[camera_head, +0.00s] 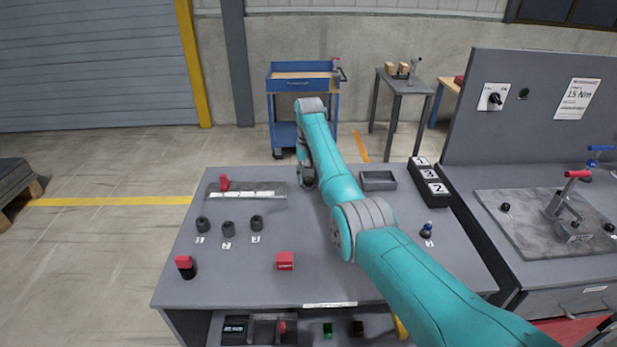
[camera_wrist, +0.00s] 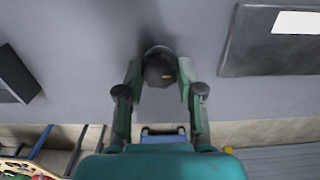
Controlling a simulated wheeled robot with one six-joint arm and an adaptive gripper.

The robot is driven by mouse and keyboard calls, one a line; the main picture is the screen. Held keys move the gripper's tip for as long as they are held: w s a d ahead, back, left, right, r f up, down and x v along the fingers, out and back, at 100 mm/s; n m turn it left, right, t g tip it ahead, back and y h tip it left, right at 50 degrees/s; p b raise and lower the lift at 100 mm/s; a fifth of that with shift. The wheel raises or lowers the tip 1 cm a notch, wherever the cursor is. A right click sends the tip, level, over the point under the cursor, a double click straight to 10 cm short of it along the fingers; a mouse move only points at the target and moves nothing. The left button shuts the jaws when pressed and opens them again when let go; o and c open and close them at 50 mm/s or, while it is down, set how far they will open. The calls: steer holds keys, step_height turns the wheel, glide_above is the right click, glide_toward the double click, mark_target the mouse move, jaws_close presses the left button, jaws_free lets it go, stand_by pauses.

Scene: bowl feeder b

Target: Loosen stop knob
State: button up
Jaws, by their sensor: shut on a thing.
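A dark round knob (camera_wrist: 157,64) with a small orange mark shows in the wrist view, against the grey table surface. My gripper (camera_wrist: 160,80) is shut on it, with one finger on each side. I take it to be the stop knob; it carries no readable label.
A grey plate (camera_head: 273,197) with a red piece and white strip lies left of my gripper. An open tray (camera_head: 378,185) is to its right. Black cylinders (camera_head: 228,229), a red block (camera_head: 285,261) and a red-topped black piece (camera_head: 186,267) stand nearer. A grey panel (camera_head: 540,145) rises at right.

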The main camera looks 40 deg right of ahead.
mark_target(308, 179)
steer(key=n, duration=1.2)
steer(key=shift+n, duration=0.3)
stand_by(0.4)
steer(key=o, duration=1.2)
steer(key=shift+c, duration=0.2)
steer(key=shift+r, duration=0.1)
step_height(308, 179, up, 12)
steer(key=shift+f, duration=0.2)
